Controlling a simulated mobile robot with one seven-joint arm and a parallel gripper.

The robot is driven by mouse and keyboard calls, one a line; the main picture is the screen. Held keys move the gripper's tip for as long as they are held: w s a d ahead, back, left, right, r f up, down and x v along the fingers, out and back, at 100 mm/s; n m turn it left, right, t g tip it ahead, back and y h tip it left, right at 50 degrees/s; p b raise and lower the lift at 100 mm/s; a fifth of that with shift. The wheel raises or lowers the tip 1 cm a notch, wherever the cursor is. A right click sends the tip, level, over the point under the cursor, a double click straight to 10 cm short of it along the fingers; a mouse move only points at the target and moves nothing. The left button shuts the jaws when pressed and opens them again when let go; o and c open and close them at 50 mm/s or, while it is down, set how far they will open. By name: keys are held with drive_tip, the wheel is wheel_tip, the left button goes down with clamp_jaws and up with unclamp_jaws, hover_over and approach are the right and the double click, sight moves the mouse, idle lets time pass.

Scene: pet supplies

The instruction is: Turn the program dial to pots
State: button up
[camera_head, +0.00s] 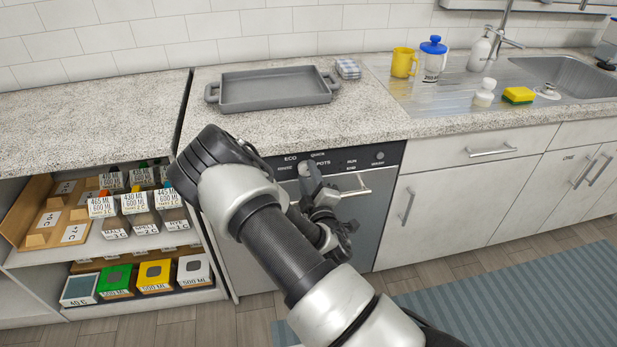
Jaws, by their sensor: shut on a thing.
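The dishwasher's dark control panel (384,156) sits under the granite counter and carries the labels ECO, QUICK, POTS, RINSE, RUN and END. The program dial is among the ECO, QUICK, POTS and RINSE labels and is mostly hidden behind my gripper. My gripper (309,172) is at the panel, shut on the dial, just left of the POTS label. The dial's pointer direction cannot be made out. A round button (380,156) is at the panel's right.
The dishwasher's bar handle (352,188) stands out just below and right of my gripper. A grey tray (275,90) lies on the counter above. Open shelves with boxes (116,280) are at the left.

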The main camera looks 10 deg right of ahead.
drive_tip(key=m+b, duration=0.2)
drive_tip(key=m, duration=0.3)
drive_tip(key=shift+f+m+b, duration=0.15)
drive_tip(key=shift+m+b, duration=0.15)
drive_tip(key=shift+m, duration=0.1)
drive_tip(key=shift+a+m+b, duration=0.1)
drive_tip(key=shift+m+b, duration=1.2)
drive_tip(key=shift+m, duration=0.8)
drive_tip(key=o, duration=1)
drive_tip(key=shift+o, duration=0.2)
drive_tip(key=shift+s, duration=0.1)
